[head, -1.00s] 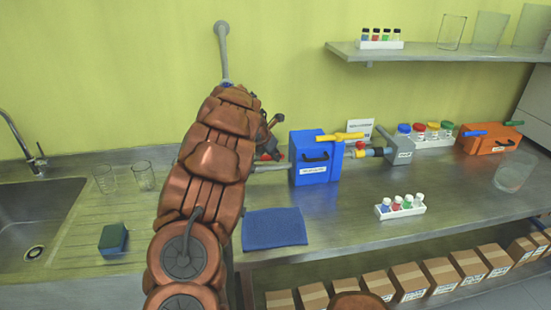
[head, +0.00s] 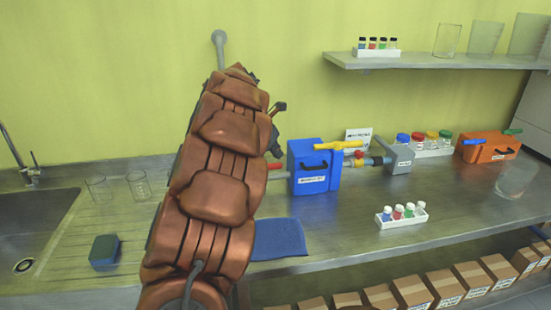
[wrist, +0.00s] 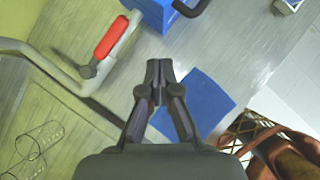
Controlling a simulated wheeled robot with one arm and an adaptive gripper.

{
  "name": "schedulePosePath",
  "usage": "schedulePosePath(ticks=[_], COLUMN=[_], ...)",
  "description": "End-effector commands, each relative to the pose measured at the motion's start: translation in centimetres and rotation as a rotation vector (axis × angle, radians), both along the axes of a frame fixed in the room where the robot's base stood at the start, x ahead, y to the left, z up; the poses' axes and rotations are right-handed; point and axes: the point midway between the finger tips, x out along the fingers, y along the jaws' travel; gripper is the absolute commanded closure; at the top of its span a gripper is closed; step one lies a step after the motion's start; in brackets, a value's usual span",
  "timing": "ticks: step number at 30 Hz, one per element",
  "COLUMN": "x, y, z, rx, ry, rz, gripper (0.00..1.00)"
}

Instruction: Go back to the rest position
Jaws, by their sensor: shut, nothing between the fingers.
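In the wrist view my gripper (wrist: 159,72) is shut and empty, with its two fingertips together. It hangs above the bench, with a blue cloth (wrist: 203,101) behind and to the right of the fingers. In the head view my copper-coloured arm rises through the middle and hides most of the gripper. The blue cloth (head: 278,239) lies on the bench right of the arm. A blue box reactor (head: 312,168) with a yellow handle stands beyond it; its lower corner shows in the wrist view (wrist: 160,12).
A red-handled pipe valve (wrist: 110,38) lies left of the fingers. Glass beakers (head: 138,186) and a sponge (head: 104,251) stand near the sink (head: 30,230). A vial rack (head: 401,215) and an orange box (head: 489,147) are at right. A shelf (head: 430,61) hangs above.

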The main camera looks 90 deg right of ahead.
Motion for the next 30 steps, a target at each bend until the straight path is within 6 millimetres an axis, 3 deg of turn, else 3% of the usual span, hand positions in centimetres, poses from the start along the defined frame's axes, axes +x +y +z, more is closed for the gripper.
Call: schedulePosePath(ticks=[23, 26, 30], x=[0.5, 2.8, 9.6], y=[0.2, 0.8, 3.1], z=[0.2, 0.3, 0.6], rx=[-0.001, -0.005, -0.011], ry=[-0.005, -0.033, -0.113], rz=[0.000, 0.004, 0.006], gripper=[1.00, 1.00, 1.00])
